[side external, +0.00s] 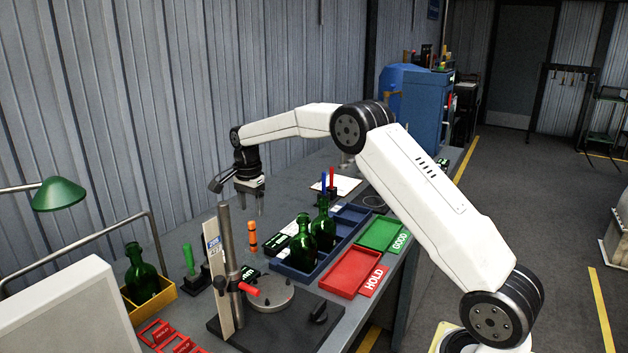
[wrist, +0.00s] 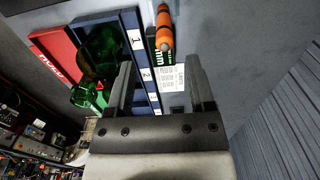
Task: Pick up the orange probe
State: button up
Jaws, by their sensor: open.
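The orange probe (side external: 253,236) has dark bands and stands upright on the grey bench, left of the blue numbered tray. In the wrist view the orange probe (wrist: 163,27) is at the top, beyond my fingertips, roughly in line with the gap between them. My gripper (side external: 249,212) points down and is open and empty, above the bench close to the probe. The probe is apart from the fingers.
The blue tray (side external: 286,270) holds green bottles (side external: 303,243). Red HOLD tray (side external: 350,274) and green GOOD tray (side external: 381,235) lie right of it. A post fixture (side external: 228,250) with a red-handled part stands in front. A green probe (side external: 188,259) stands at left.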

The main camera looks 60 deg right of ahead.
aim_at(251, 221)
jog(key=shift+f, duration=0.1)
jog(key=shift+f, duration=1.2)
jog(key=shift+f, duration=0.15)
jog(key=shift+w+f, duration=0.15)
jog(key=shift+f, duration=1.1)
jog(key=shift+w+f, duration=0.1)
jog(key=shift+f, duration=1.1)
grip_shut()
